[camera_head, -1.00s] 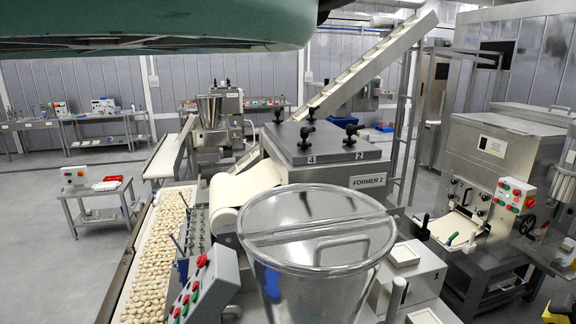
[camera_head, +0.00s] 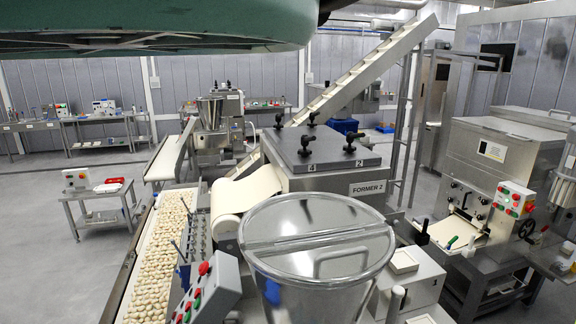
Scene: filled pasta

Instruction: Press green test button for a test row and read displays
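Several green and red buttons show in this view. A tilted control panel (camera_head: 206,293) at the front of the former carries green and red buttons and a red knob. A white control box (camera_head: 514,199) on the machine at the right also has green and red buttons. A small white box (camera_head: 76,179) with a red button stands on a side table at the left. I cannot tell which of these, if any, is the test button, and no display is readable. My gripper is not in view; a green and dark part of my own body fills the top left.
The machine marked FORMER 2 (camera_head: 325,163) and a lidded steel hopper (camera_head: 318,250) fill the middle. A belt of filled pasta (camera_head: 158,255) runs along its left. Workbenches (camera_head: 72,124) line the back left wall. The grey floor (camera_head: 50,280) at the left is clear.

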